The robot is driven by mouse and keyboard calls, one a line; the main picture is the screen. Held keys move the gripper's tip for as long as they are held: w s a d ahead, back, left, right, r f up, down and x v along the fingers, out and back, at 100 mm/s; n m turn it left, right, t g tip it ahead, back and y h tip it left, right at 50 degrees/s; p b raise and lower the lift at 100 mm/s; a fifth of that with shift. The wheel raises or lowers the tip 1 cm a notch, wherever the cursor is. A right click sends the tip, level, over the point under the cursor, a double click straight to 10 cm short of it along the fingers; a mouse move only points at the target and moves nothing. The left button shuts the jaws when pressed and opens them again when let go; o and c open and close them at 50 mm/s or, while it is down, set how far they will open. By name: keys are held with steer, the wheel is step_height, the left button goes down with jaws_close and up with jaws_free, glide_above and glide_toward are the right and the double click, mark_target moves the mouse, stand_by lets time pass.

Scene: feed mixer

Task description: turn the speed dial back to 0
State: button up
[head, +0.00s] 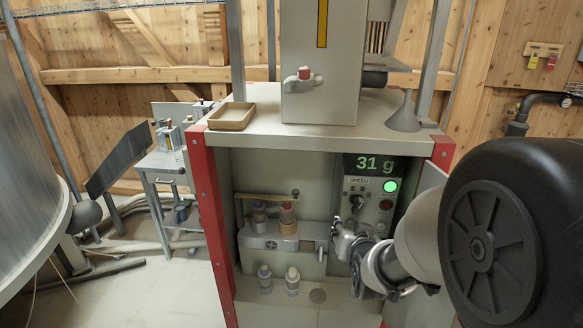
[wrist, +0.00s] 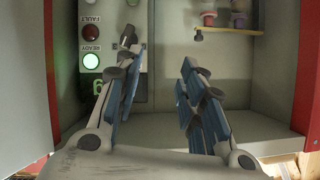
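The speed dial (head: 357,202) is a small dark knob under the "SPEED" label on the grey control panel in the head view. Its setting is too small to read. In the upside-down wrist view the knob (wrist: 128,36) shows just beyond the tip of the left-hand finger. My gripper (head: 340,234) is in front of the cabinet, below the dial in the head view. In the wrist view my gripper (wrist: 163,58) has its blue-padded fingers wide apart with nothing between them. The dial is not between the fingers.
The panel has a lit green ready light (head: 390,186), a dark red fault light (head: 386,204) and a display reading "31 g" (head: 375,164). A scale-like device with bottles (head: 270,240) stands left of my gripper. The red cabinet post (head: 205,190) bounds the opening; a tray (head: 232,116) sits on top.

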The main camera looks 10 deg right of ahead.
mark_target(359, 208)
steer(key=w+d+f+m+t+h+b, duration=0.25)
steer(key=d+f+t, duration=0.25)
steer(key=d+f, duration=0.3)
steer(key=shift+m, duration=0.25)
steer(key=x, duration=0.5)
steer(key=f+b+x, duration=0.1)
steer(key=x, duration=0.5)
steer(key=b+x, duration=0.1)
steer(key=x, duration=0.5)
steer(key=shift+w+a+f, duration=0.25)
steer(key=shift+w+a, duration=0.1)
steer(key=shift+c, duration=0.4)
jaws_close()
